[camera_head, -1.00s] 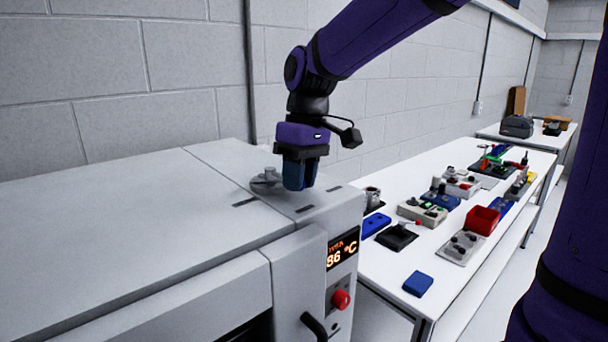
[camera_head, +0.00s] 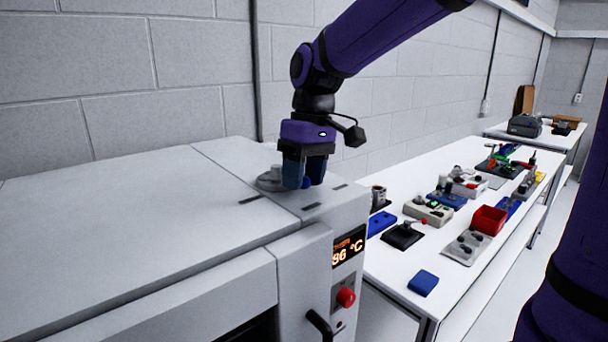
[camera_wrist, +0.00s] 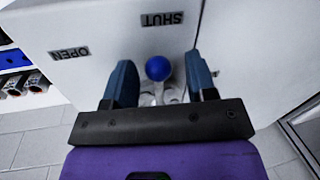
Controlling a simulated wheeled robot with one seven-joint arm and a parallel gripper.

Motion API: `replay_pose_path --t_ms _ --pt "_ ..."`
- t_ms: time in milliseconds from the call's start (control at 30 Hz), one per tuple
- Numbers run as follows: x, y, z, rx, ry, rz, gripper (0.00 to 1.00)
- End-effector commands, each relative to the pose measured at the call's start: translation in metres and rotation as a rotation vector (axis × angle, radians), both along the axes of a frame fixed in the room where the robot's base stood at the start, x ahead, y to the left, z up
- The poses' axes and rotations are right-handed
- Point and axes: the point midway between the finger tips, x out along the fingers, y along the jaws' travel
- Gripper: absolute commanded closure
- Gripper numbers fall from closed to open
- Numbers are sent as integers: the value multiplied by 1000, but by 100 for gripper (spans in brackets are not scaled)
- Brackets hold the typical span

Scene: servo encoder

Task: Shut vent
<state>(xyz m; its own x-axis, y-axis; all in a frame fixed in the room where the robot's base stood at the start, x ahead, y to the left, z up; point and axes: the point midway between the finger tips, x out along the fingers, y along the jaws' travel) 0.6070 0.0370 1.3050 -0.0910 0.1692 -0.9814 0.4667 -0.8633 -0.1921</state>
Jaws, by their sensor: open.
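The vent's round grey fitting (camera_head: 268,181) sits on top of the grey oven cabinet. Its blue ball knob (camera_wrist: 158,68) shows in the wrist view, in line with the SHUT label (camera_wrist: 162,19) and away from the OPEN label (camera_wrist: 69,53). My gripper (camera_head: 305,180) is open and points down at the fitting. In the wrist view its two blue fingers (camera_wrist: 160,74) stand on either side of the knob, with gaps visible on both sides. The metal part below the knob is partly hidden by my gripper's body.
The grey cabinet (camera_head: 120,225) has a display (camera_head: 348,247) reading 86 °C, a red button (camera_head: 346,297) and a black handle (camera_head: 319,325) on its front. A white table (camera_head: 385,280) with several devices stands to the right. A block wall (camera_head: 205,70) is behind.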

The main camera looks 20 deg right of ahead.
Motion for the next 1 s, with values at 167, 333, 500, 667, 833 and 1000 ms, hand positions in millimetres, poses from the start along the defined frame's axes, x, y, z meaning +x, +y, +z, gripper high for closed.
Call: replay_pose_path --t_ms 167,333,500,667,833,1000 --pt "2 -2 13 1 -3 -1 49" --pt "5 -7 43 0 -4 -1 49" --pt "8 -13 74 0 -3 -2 49" --pt "9 -16 95 0 -2 0 49" --pt "10 -18 105 0 -1 0 49" --pt "10 -18 106 0 -1 0 49"
